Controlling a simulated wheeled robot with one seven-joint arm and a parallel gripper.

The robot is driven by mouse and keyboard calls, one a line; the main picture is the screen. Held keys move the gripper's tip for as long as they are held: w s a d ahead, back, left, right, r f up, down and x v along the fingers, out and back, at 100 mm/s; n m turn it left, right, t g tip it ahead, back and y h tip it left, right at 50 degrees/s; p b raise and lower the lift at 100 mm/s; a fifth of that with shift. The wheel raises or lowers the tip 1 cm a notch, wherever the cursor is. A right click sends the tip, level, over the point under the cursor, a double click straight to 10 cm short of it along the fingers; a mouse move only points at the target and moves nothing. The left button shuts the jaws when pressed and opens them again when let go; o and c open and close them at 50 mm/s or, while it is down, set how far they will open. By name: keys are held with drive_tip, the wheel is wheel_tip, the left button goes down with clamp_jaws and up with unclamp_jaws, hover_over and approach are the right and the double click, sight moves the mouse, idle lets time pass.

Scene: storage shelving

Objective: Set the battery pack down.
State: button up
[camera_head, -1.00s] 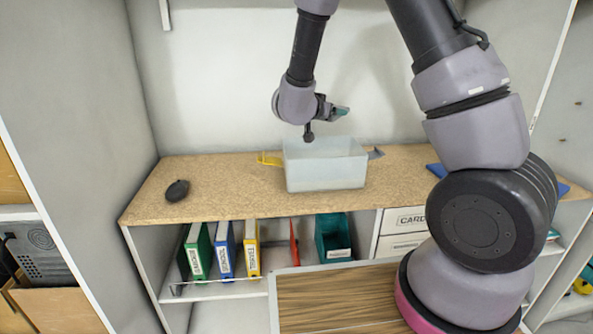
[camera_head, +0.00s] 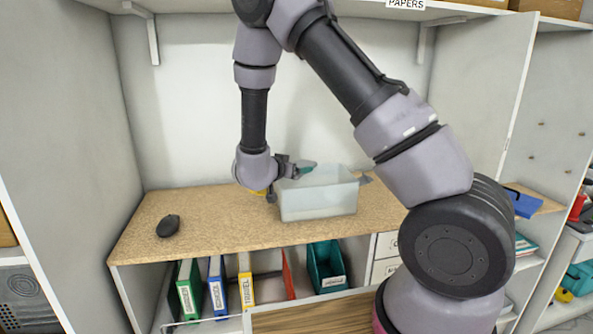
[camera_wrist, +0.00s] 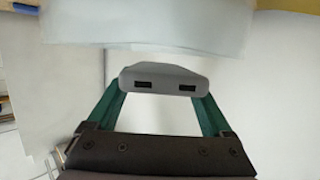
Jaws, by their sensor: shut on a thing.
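My gripper (camera_wrist: 160,100) has green fingers and is shut on the battery pack (camera_wrist: 158,73), a grey block with two dark ports facing the wrist camera. In the head view, my gripper (camera_head: 305,170) is at about the rim height of a translucent bin (camera_head: 318,200) on the wooden worktop. It overlaps the bin's upper left edge there; I cannot tell whether it is behind or over the bin. The pack is not clearly visible in the head view. The bin's pale wall (camera_wrist: 150,28) fills the top of the wrist view, just beyond the pack.
A dark computer mouse (camera_head: 168,226) lies on the left of the worktop (camera_head: 220,215). Bare worktop lies between it and the bin. A yellow item shows partly behind the bin's left side.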

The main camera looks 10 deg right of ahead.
drive_tip(key=shift+f, duration=0.25)
drive_tip(key=shift+f, duration=0.15)
drive_tip(key=shift+f, duration=0.35)
drive_tip(key=shift+f, duration=0.1)
drive_tip(key=o, duration=1.4)
